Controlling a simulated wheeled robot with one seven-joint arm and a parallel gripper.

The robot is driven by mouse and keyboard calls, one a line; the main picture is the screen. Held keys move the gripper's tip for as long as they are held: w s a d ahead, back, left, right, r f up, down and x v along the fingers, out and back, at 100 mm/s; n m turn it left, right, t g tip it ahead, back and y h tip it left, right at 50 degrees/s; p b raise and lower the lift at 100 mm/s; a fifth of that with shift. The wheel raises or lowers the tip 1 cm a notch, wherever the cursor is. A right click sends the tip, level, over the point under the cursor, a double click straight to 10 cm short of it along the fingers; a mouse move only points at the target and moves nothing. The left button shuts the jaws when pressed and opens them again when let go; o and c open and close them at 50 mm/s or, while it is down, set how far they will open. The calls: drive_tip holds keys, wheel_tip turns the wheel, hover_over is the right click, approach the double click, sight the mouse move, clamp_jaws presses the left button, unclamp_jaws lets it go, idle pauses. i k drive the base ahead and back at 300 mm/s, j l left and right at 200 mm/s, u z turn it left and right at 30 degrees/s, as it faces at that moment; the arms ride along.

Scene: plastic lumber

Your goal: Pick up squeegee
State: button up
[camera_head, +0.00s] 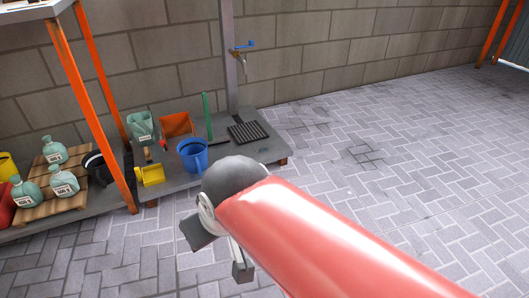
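A tall thin green piece (208,116) stands upright on the low grey platform, close to the block wall and behind the blue bucket. It may be the squeegee, but it is too small here to be sure. A short dark bar lies near its foot. My gripper (220,253) is in front of the platform, low in the picture, with the green piece beyond it. Its two dark fingers are apart with nothing visible between them. My red arm enters from the bottom right and hides part of the floor.
The low platform (222,153) also holds a blue bucket (192,154), an orange container (176,124), a yellow scoop (151,175) and a dark grate (248,132). Orange shelf posts (100,120) and bottles on pallets stand left. The paved floor (400,150) at right is clear.

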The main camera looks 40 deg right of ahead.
sight(212, 141)
drive_tip(key=i+l+z, duration=0.2)
drive_tip(key=i, duration=0.75)
drive_tip(key=i+l+z, duration=0.25)
drive_tip(key=i, duration=0.75)
drive_tip(key=j, duration=0.1)
